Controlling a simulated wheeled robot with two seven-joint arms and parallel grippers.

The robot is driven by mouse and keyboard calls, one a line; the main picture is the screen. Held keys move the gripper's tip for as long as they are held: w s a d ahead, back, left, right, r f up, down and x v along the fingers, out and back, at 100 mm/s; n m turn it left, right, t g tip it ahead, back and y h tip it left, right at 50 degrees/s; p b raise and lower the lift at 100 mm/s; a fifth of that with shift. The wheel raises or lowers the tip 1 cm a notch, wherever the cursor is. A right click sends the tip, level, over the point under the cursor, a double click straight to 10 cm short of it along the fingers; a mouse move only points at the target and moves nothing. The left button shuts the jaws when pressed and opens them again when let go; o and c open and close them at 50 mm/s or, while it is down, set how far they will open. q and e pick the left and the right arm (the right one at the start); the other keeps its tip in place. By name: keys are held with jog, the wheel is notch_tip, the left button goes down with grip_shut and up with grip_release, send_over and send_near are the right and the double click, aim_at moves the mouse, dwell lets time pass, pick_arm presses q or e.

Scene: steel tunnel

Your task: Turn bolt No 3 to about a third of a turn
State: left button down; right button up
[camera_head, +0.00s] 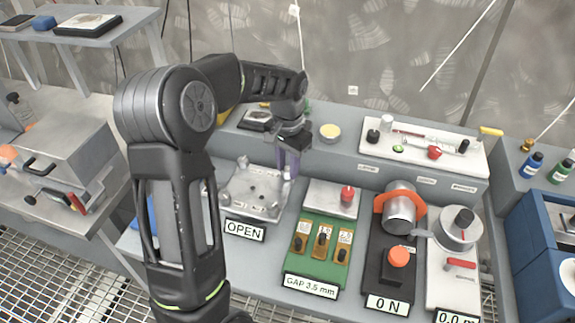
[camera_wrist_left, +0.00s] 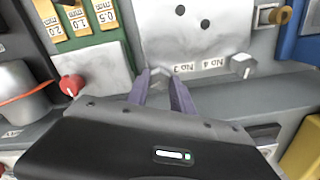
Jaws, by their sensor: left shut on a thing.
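My left gripper (camera_head: 287,168) reaches down at the right side of the metal bolt plate (camera_head: 256,205), which stands behind the OPEN sign (camera_head: 244,230). In the left wrist view its two purple fingers (camera_wrist_left: 161,88) are shut on bolt No 3 (camera_wrist_left: 157,74), a grey head just below the "No 3" label (camera_wrist_left: 183,70). The fingers hide part of that bolt. Bolt No 4 (camera_wrist_left: 243,66), a hex head, stands apart from the fingers beside its own label. The bolt's turn angle cannot be read. My right gripper is not in view.
A green gauge board (camera_head: 318,262) with several tabs and a GAP 3.5 mm sign lies right of the plate. A red knob (camera_head: 347,194) is close by. An orange-banded cylinder (camera_head: 399,212) stands further right. A raised shelf (camera_head: 350,152) runs behind the gripper.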

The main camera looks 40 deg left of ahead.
aim_at(288, 169)
pick_arm(q)
jog(key=m, duration=0.5)
jog(key=shift+m, duration=0.3)
jog(key=m, duration=0.5)
jog(key=c, duration=1.1)
grip_release()
jog(key=shift+r, duration=3.95)
